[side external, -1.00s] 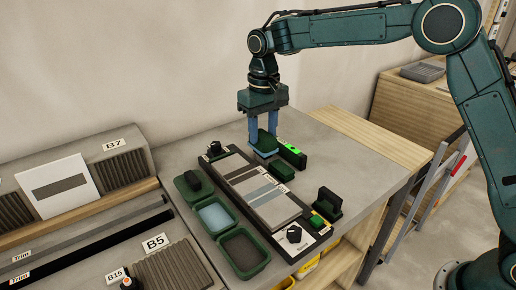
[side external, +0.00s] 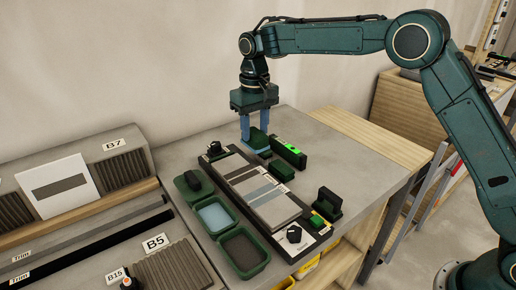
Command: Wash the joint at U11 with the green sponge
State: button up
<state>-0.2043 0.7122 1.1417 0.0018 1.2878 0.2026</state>
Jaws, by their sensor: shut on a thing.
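My gripper (side external: 254,138) points down with its blue fingers shut on a green block (side external: 259,138) with a pale blue underside, which may be the green sponge. It is at the far end of the tile board (side external: 301,241), close to its right edge. I cannot tell whether the underside touches the board. The board carries grey tiles (side external: 275,205) with darker and pale bluish strips between them. A small white label (side external: 284,189) sits at the board's right edge, too small to read, so I cannot tell which joint is U11.
Left of the board stand a green tray with pale blue water (side external: 215,216), a tray with dark contents (side external: 244,250) and a dark handled block (side external: 194,181). A second green block (side external: 283,169), a black bar with a green light (side external: 289,152) and a dark handled tool (side external: 327,203) stand right.

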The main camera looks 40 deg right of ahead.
jog(key=shift+f, duration=3.3)
jog(key=shift+f, duration=0.55)
jog(key=shift+a+r, duration=0.1)
jog(key=shift+a, duration=1)
jog(key=shift+a, duration=0.1)
jog(key=shift+a, duration=1)
jog(key=shift+a, duration=0.15)
jog(key=shift+a, duration=1)
